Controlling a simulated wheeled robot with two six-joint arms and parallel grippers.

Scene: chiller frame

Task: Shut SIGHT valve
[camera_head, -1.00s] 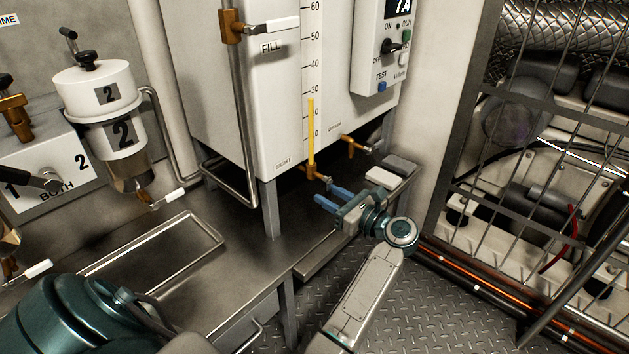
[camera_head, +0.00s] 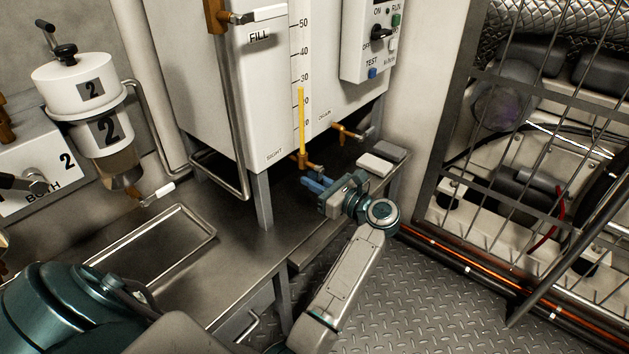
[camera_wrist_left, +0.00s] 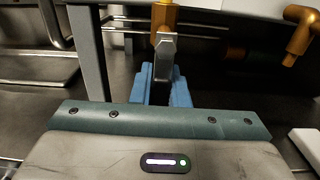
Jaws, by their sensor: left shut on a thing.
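The SIGHT valve (camera_head: 306,163) is a small brass fitting at the foot of the yellow sight tube (camera_head: 301,120), under the white tank's front edge. It also shows in the left wrist view (camera_wrist_left: 163,17), at the top middle. Its grey lever (camera_wrist_left: 165,48) points toward my wrist camera, between the blue fingers. My left gripper (camera_head: 313,183) is just below and in front of the valve. It is shut on the lever, as the left wrist view shows (camera_wrist_left: 165,84). The fingers hide the lever in the head view. My right gripper is not in view.
The brass DRAIN valve (camera_head: 347,132) is close by on the right. A tank leg (camera_head: 262,200) and a bent pipe (camera_head: 215,180) stand left of my gripper. A metal cage (camera_head: 540,130) fills the far right.

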